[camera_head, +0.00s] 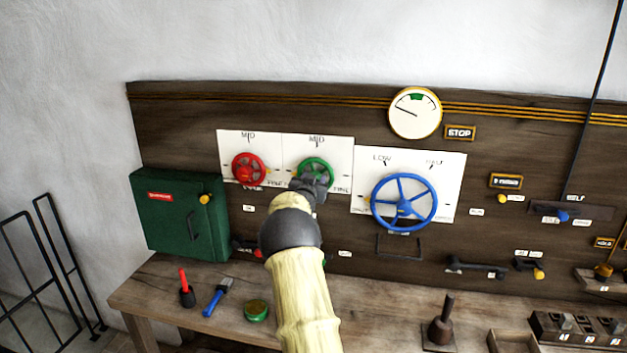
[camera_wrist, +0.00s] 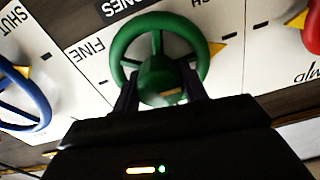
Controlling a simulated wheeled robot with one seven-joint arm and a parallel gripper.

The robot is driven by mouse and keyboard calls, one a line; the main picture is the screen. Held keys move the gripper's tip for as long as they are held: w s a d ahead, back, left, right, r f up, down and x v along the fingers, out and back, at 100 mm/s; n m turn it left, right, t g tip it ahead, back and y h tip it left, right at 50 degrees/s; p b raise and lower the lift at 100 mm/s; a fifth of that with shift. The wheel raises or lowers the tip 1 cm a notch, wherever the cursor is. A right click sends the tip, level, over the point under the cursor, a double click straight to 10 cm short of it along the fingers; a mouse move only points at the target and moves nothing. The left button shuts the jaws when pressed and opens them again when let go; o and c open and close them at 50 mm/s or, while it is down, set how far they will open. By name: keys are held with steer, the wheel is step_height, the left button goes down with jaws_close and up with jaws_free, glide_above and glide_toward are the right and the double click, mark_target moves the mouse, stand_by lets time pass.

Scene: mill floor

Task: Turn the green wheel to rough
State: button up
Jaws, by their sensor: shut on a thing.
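The green wheel (camera_head: 318,163) is mounted on a white dial plate in the middle of the panel, right of the red wheel. My gripper (camera_head: 314,184) reaches it from below and hides its lower part. In the wrist view the green wheel (camera_wrist: 122,42) fills the upper middle, and my gripper (camera_wrist: 160,84) is shut on it, with one dark finger on each side of the hub area. The wheel's yellow pointer (camera_wrist: 217,48) lies on the side away from the FINE lettering, near cut-off letters that look like "GH".
The red wheel (camera_head: 262,169) is close on the left and the larger blue wheel (camera_head: 430,204) on the right. A green cabinet (camera_head: 180,222) stands further left. A round gauge (camera_head: 415,122) is above. Small tools and a green tin (camera_head: 256,312) lie on the bench.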

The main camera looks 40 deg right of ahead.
steer(key=shift+f, duration=0.15)
steer(key=o, duration=1)
steer(key=shift+s+a, duration=0.1)
steer(key=shift+a, duration=0.05)
steer(key=b+v, duration=0.6)
steer(key=v, duration=1.1)
